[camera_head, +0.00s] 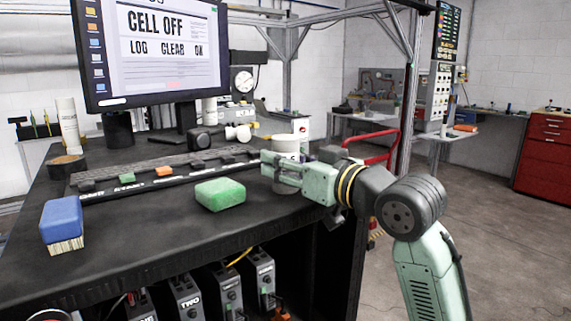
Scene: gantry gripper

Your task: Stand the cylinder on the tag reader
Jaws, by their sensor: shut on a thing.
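My gripper (280,170) reaches in from the right over the table's right end, its fingers shut on a pale grey cylinder (286,145). The cylinder looks upright; its top shows above the fingers and a greyer part shows below them. The fingers hide its middle, and I cannot tell whether its bottom touches the table. I cannot pick out the tag reader with certainty. A low dark round piece with a brown top (67,164) lies at the table's left, in front of a tall white cylinder-shaped thing (68,126).
A green sponge (220,194) lies left of my gripper. A blue brush (62,220) stands at the front left of the black table (150,235). A dark strip with coloured blocks (163,172) and a monitor (155,50) are behind. Bare tabletop lies between brush and sponge.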

